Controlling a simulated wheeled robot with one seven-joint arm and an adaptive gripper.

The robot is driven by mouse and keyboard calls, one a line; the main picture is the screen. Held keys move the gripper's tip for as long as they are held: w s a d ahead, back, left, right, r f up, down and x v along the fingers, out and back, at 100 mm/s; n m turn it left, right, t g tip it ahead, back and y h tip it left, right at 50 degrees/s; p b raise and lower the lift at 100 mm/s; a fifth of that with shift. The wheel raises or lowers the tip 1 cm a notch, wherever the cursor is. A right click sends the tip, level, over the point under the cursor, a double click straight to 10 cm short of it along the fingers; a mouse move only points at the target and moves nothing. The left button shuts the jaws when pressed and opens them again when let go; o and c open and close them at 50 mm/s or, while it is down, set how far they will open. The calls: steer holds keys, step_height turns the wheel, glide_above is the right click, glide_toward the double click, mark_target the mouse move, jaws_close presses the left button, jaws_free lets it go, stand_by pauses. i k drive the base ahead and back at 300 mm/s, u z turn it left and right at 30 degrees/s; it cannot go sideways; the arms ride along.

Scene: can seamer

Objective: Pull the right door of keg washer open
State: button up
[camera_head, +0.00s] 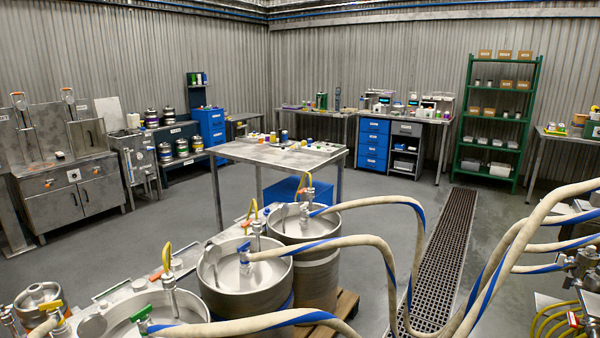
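A smaller upright panel (87,136) with a handle sits above the right side of the unit. My gripper is not in view.
Open steel kegs (318,270) with pale hoses (385,250) fill the foreground. A steel table (285,153) stands mid-room. Grey floor (150,235) is clear before the steel unit. A floor grate (440,265) runs at the right. A green shelf (462,130) stands at the back.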

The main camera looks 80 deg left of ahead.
mark_target(99, 194)
steer(key=u, duration=1.8)
steer(key=i, duration=6.7)
steer(key=u, duration=1.65)
steer(key=i, duration=1.45)
